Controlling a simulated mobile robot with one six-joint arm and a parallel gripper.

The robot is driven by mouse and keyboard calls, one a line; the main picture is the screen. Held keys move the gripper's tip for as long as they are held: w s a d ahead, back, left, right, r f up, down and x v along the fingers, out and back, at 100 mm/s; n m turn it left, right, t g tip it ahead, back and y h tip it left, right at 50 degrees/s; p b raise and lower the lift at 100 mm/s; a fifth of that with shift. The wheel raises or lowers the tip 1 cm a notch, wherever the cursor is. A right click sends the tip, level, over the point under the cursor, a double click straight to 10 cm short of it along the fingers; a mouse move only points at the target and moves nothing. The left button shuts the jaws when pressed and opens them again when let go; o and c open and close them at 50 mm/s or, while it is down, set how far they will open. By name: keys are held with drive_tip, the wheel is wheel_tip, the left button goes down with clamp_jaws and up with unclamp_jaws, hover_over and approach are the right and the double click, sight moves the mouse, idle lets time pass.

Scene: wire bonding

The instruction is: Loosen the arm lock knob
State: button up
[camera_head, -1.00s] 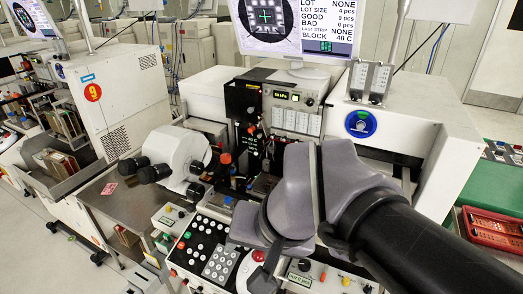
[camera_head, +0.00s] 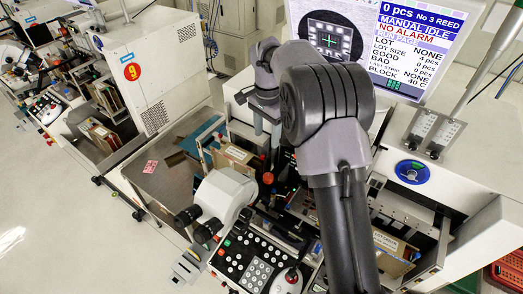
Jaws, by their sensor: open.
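My arm crosses the middle of the view, and my gripper (camera_head: 266,127) hangs at its far end, small and partly turned away. Its jaws are open, and I see nothing held between them. It is above the back of the wire bonder, near the wood-coloured box (camera_head: 233,155). I cannot make out the arm lock knob for certain; my arm covers much of the bonder's middle. An orange-red knob (camera_head: 268,178) shows below the gripper, but I cannot tell if it is the one named.
The white microscope head (camera_head: 224,192) with black eyepieces stands in front, beside the keypad panel (camera_head: 255,268). A monitor (camera_head: 400,45) reading "MANUAL IDLE" stands behind my arm. A red crate (camera_head: 508,270) is at lower right. The floor at left is clear.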

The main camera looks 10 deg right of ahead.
drive_tip(key=s+f, duration=0.3)
drive_tip(key=s, duration=0.2)
hover_over(268, 177)
drive_tip(key=f, duration=0.8)
drive_tip(key=shift+w+b, duration=0.4)
drive_tip(key=f, duration=0.4)
drive_tip(key=shift+s+f, duration=0.15)
drive_tip(key=shift+s, duration=0.2)
drive_tip(key=shift+w+f, duration=0.15)
drive_tip(key=shift+s, duration=0.2)
drive_tip(key=shift+c, duration=1.4)
drive_tip(key=shift+w, duration=0.1)
clamp_jaws()
